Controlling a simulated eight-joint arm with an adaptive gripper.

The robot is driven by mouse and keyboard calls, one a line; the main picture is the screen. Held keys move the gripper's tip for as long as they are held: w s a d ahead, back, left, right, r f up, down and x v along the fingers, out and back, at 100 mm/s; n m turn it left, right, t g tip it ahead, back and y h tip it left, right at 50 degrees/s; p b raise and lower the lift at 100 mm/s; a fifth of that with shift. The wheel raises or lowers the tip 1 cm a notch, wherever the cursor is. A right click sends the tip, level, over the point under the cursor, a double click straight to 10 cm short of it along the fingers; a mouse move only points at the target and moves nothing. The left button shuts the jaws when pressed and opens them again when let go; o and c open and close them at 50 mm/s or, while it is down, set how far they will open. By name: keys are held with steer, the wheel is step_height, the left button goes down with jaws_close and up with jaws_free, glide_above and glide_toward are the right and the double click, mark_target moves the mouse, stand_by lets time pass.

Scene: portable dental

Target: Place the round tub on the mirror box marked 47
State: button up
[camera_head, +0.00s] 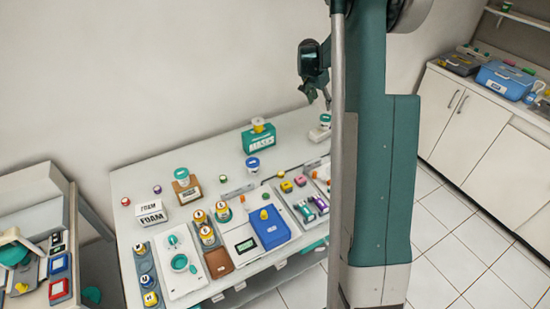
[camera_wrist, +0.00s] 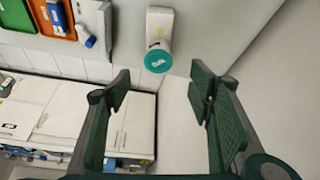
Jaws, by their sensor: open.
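My gripper (camera_head: 318,92) is open and empty, raised above the far right of the table. In the wrist view my gripper (camera_wrist: 163,88) has its fingers wide apart. A white round tub with a teal lid (camera_wrist: 158,61) shows beyond the fingertips, at or on a pale box (camera_wrist: 160,20). What seem to be the same tub (camera_head: 325,119) and box (camera_head: 318,134) are by the column in the head view. I cannot read a 47 on any box.
A green box (camera_head: 258,140) with a yellow-topped jar stands at the back. FOAM boxes (camera_head: 150,214), a blue case (camera_head: 269,227) and several jars crowd the table front. My column hides the table's right end. The back left tabletop (camera_head: 215,150) is fairly clear.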

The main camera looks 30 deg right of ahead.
steer(key=s+a+r+n+t, duration=0.1)
steer(key=s+a+r+n, duration=0.1)
steer(key=s+a+r, duration=0.55)
steer(key=s+a+r+n+t+y, duration=0.1)
steer(key=s+a+r+n, duration=0.3)
steer(key=a, duration=0.7)
steer(key=s+a+r+n+t, duration=0.1)
steer(key=s+a+r, duration=0.2)
steer(key=a+r, duration=0.55)
steer(key=s+a+f+n+t+y, duration=0.1)
steer(key=s+a+n, duration=0.3)
steer(key=s+a, duration=0.7)
steer(key=s+a+f+n+t+y, duration=0.2)
steer(key=s+a+f+n, duration=0.1)
steer(key=s+a, duration=0.9)
steer(key=s+n, duration=0.1)
steer(key=s, duration=0.2)
steer(key=shift+f, duration=0.25)
